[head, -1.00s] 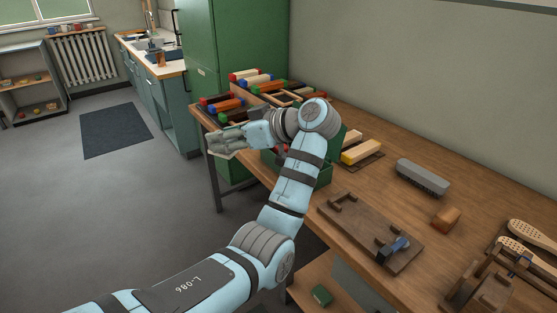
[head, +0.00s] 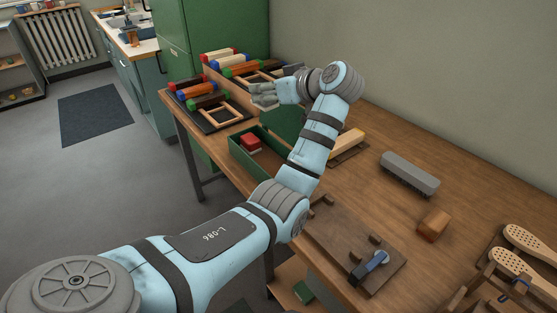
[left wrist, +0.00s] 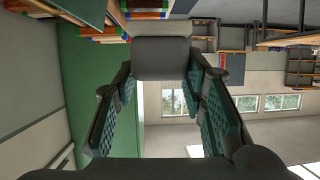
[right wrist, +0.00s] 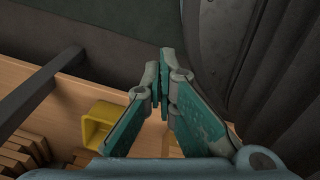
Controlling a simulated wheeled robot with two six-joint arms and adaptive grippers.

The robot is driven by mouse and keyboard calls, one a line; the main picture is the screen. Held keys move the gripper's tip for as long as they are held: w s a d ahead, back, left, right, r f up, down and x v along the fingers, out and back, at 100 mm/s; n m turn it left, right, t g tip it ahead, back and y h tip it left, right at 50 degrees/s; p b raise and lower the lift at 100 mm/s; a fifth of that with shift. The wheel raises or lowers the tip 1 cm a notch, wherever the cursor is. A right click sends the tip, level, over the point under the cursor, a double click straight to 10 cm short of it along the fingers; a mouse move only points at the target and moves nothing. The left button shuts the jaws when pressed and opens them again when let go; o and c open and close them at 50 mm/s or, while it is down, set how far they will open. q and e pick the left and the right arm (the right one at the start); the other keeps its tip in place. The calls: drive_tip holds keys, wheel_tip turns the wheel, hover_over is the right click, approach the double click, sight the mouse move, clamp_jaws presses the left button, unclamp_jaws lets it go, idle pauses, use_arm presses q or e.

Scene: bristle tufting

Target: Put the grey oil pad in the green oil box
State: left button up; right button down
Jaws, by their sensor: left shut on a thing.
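My left gripper (head: 265,96) hangs above and behind the green oil box (head: 252,166), over the table's back end. It is shut on the grey oil pad, which shows as a dark grey block between the fingertips in the left wrist view (left wrist: 163,58). In the head view the pad is hard to tell from the fingers. The open-topped green box stands on the table with a red block (head: 250,142) inside; my left arm hides its right end. My right gripper (right wrist: 160,72) shows only in the right wrist view, its fingertips together with nothing between them.
Racks of coloured blocks (head: 205,92) stand behind the box. A yellow-topped block (head: 347,142), a grey brush (head: 410,173), a brown block (head: 434,222) and a wooden fixture (head: 350,245) lie to the right. A yellow container (right wrist: 100,125) is near my right gripper.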

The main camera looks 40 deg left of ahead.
use_arm(q)
drive_tip(key=f, duration=0.1)
drive_tip(key=a+f, duration=0.1)
drive_tip(key=t, duration=0.1)
drive_tip(key=shift+w+a+f+m+b, duration=0.25)
drive_tip(key=shift+a+f+m+b, duration=0.05)
drive_tip(key=shift+f+m+b, duration=0.1)
wheel_tip(320, 180, down, 17)
drive_tip(key=b, duration=0.3)
drive_tip(key=shift+d+r+b, duration=0.1)
drive_tip(key=shift+r+b, duration=0.05)
drive_tip(key=shift+b, duration=0.25)
drive_tip(key=o, duration=0.9)
drive_tip(key=shift+f, duration=0.2)
